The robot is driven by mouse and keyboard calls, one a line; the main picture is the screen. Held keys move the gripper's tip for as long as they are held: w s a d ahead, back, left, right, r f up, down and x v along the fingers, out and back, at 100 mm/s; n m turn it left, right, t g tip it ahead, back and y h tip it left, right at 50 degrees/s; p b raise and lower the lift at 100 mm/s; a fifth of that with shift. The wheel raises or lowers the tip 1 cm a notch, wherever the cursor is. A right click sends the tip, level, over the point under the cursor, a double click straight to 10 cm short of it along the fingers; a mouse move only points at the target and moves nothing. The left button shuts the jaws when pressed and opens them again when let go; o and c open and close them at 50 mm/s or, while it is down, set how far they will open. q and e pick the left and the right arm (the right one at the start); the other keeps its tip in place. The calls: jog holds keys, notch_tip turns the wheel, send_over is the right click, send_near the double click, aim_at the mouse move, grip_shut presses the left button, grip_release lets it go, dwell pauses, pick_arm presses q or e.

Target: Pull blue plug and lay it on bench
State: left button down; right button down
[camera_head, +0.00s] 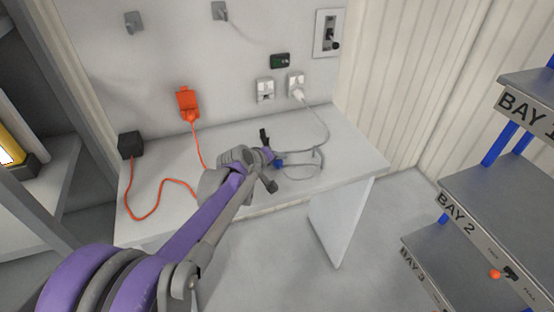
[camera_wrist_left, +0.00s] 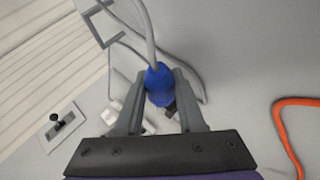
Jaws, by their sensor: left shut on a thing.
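The blue plug (camera_head: 279,163) shows at the tip of my left gripper (camera_head: 269,169), over the white bench (camera_head: 350,152). In the left wrist view the blue plug (camera_wrist_left: 158,80) sits between the two fingers of my left gripper (camera_wrist_left: 160,95), which are shut on it. A grey cable leaves the plug toward the top of that view. The plug is away from the wall sockets. Whether it touches the bench top is hard to tell. My right gripper is not in view.
An orange plug (camera_head: 188,103) sits on the wall, and its orange cord (camera_head: 157,191) runs over the bench to a black box (camera_head: 131,145). A white plug (camera_head: 298,94) is in a wall socket. Shelves with bay labels (camera_head: 490,200) stand at the right. The bench's right end is clear.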

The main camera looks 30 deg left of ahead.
pick_arm(q)
jog(key=shift+f, duration=0.5)
jog(key=shift+c, duration=2.2)
grip_release()
jog(key=shift+d, duration=0.1)
jog(key=c, duration=0.4)
jog(key=o, duration=0.4)
jog(key=shift+s, duration=0.1)
jog(key=shift+c, duration=0.2)
